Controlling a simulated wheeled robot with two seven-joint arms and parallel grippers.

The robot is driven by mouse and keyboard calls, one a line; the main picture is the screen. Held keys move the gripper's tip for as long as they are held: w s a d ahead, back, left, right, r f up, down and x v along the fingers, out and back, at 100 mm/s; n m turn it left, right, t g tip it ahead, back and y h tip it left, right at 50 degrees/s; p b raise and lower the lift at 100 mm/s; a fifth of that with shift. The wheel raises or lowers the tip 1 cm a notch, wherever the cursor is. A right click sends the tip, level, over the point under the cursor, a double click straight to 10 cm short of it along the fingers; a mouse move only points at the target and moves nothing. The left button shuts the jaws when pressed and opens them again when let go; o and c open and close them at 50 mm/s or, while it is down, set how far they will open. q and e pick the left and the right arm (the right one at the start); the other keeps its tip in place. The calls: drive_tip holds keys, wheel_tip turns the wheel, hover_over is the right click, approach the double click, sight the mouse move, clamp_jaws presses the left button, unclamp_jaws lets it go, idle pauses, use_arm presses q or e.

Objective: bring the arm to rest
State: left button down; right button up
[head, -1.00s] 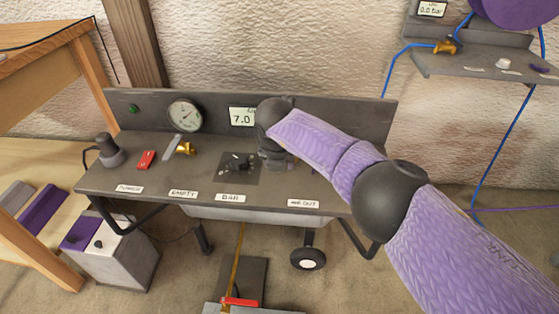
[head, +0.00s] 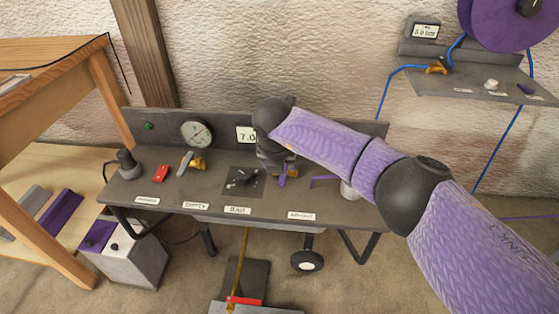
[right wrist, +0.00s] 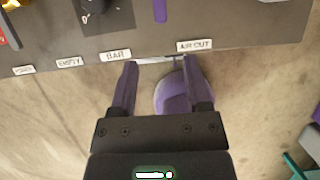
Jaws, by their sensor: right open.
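My right arm (head: 325,140) comes in from the right in the head view and reaches over the dark control bench (head: 205,180). Its dark wrist joint (head: 272,116) is in front of the bench's back panel. The fingertips overlap the bench's front edge, near the BAR label (right wrist: 115,55) and the AIR OUT label (right wrist: 194,45). My left gripper is not in view.
A purple lever (head: 283,179) and a black knob (head: 242,176) stand on the bench, below the 7.0 display (head: 246,135). A round gauge (head: 196,133) is further left. A wooden table (head: 60,80) stands left; a shelf (head: 470,78) with blue hoses is upper right.

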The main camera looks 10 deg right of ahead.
drive_tip(key=shift+f, duration=0.1)
drive_tip(key=s+a+f+m+g+y+p, duration=0.2)
drive_tip(key=s+a+f+m+y+p, duration=0.25)
drive_tip(key=s+a+f+y, duration=0.6)
drive_tip(key=s+d+f+m+t+h+p, duration=0.3)
drive_tip(key=s+d+f+m+t+h, duration=0.3)
drive_tip(key=s+d+f+m, duration=1.2)
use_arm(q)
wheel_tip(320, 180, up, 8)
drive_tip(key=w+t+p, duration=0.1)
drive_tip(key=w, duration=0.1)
use_arm(e)
drive_tip(key=s+d+m+g+h, duration=0.1)
drive_tip(key=s+d+m+g, duration=0.1)
drive_tip(key=s, duration=0.7)
drive_tip(key=s+d+m+g+h, duration=0.1)
drive_tip(key=s+d+m+g, duration=0.2)
drive_tip(key=s, duration=0.6)
drive_tip(key=s+d+m+g+h, duration=0.2)
drive_tip(key=s+g, duration=0.1)
drive_tip(key=s, duration=0.6)
drive_tip(key=shift+d+f+m+g, duration=0.25)
drive_tip(key=shift+f+m+g, duration=0.1)
drive_tip(key=shift+f+g, duration=0.05)
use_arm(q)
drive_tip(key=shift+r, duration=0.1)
